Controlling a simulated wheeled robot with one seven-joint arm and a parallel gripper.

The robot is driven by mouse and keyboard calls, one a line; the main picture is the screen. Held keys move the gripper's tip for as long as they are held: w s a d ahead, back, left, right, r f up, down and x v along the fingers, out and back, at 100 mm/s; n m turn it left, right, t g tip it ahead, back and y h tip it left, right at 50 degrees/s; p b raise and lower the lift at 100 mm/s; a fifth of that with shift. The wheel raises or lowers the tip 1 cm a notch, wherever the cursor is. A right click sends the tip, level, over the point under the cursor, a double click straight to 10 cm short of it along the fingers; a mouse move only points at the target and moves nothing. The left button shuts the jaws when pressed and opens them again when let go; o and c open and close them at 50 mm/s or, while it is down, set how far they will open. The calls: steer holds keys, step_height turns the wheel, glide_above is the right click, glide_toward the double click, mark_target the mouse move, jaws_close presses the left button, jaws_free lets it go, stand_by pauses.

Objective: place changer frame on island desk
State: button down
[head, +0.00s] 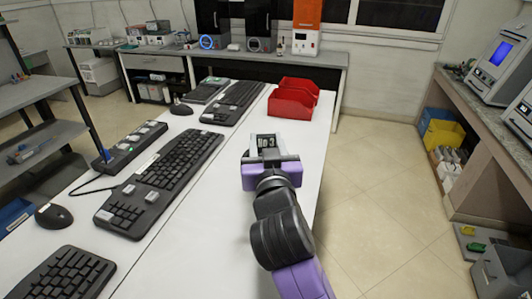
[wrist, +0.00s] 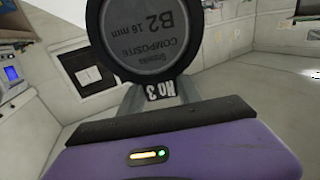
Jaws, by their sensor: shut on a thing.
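My gripper (head: 268,158) is shut on a grey piece labelled "No 3" (head: 266,141), which I take to be the changer frame. In the wrist view, the frame (wrist: 160,95) stands up from the jaws, with a dark round disc (wrist: 150,35) marked "COMPOSITE B2 16 mm" at its far end. The jaws hide the frame's lower part. The gripper and frame are over the right side of the white island desk (head: 225,205). I cannot tell how high they are above its top.
Red bins (head: 293,98) stand on the desk beyond my gripper. Keyboards (head: 163,180), a control strip (head: 125,147) and mice (head: 50,215) cover its left side. White top is bare around my gripper. A side bench (head: 490,120) with instruments stands at right, across open floor.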

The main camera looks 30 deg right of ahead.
steer(key=shift+f, duration=0.8)
steer(key=shift+f+b, duration=0.2)
steer(key=shift+b, duration=0.25)
steer(key=c, duration=0.8)
jaws_free()
steer(key=shift+c, duration=0.2)
steer(key=shift+r, duration=0.1)
steer(key=shift+s+r, duration=0.1)
steer(key=b+v, duration=0.2)
steer(key=v, duration=1)
